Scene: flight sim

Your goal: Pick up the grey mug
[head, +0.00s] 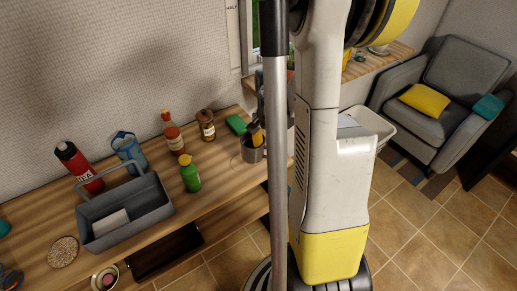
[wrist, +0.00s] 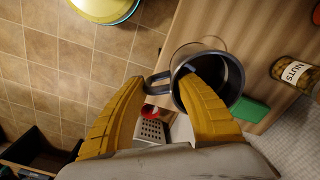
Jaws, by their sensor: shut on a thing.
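The grey mug (wrist: 236,78) is in the wrist view, its dark opening facing the camera and its handle (wrist: 157,84) to the left. My gripper (wrist: 163,83) is shut on it. The right yellow finger overlaps the mug's opening and the left finger is beside the handle. The exact contact is partly hidden. In the head view the mug (head: 252,154) shows near the wooden counter's right end, left of my arm column. Yellow finger parts show at its top. I cannot tell whether it touches the counter.
A green block (head: 236,125) and a nuts jar (head: 206,125) stand near the mug. A green bottle (head: 190,176), a red-capped bottle (head: 172,135) and a grey caddy (head: 125,213) are further left. A metal grater (wrist: 151,131) is below the mug in the wrist view.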

